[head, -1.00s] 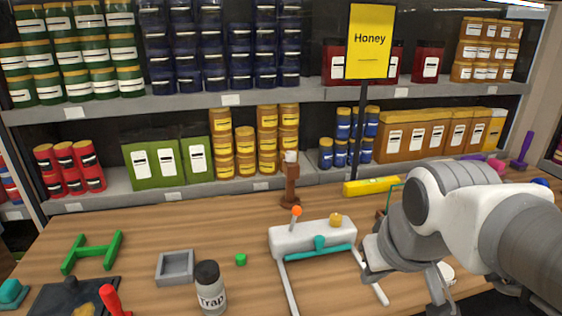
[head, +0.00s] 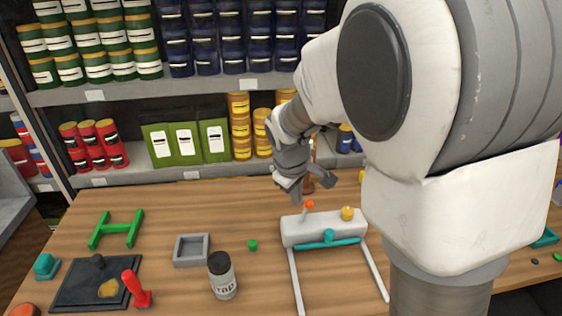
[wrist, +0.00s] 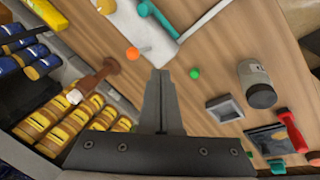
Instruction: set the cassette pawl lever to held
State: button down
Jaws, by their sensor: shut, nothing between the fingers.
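The white device (head: 322,228) stands on the table with two pale rails toward the front. A short lever with an orange ball tip (head: 309,204) rises from its back left and leans slightly; I take it for the pawl lever, though no label shows. The orange tip also shows in the wrist view (wrist: 133,53). A yellow knob (head: 347,213) and a teal bar with a grip (head: 329,237) are on the same device. My gripper (head: 300,190) is above and behind the orange tip, apart from it. In the wrist view its fingers (wrist: 161,72) are together and empty.
A brown post (wrist: 92,83) stands close behind the device. Shelves with jars run along the back. My arm hides the right side.

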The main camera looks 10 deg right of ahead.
send_near(307, 211)
jog(key=s+a+f, duration=0.2)
jog(key=s+f, duration=0.1)
jog(key=f, duration=0.1)
jog(key=w+d, duration=0.1)
jog(key=w+d+p, duration=0.1)
jog(key=w, duration=0.1)
jog(key=shift+w+f+p, duration=0.2)
jog(key=shift+p, duration=0.1)
jog(key=shift+w+d+f+b, duration=0.1)
jog(key=shift+w+d+b, duration=0.05)
jog(key=shift+d+b, duration=0.35)
jog(key=shift+w+d+f+b, duration=0.1)
jog(key=shift+d+b, duration=0.25)
jog(key=shift+b, duration=0.2)
jog(key=shift+d+r, duration=0.15)
jog(key=shift+r, duration=0.05)
jog(key=shift+d, duration=0.1)
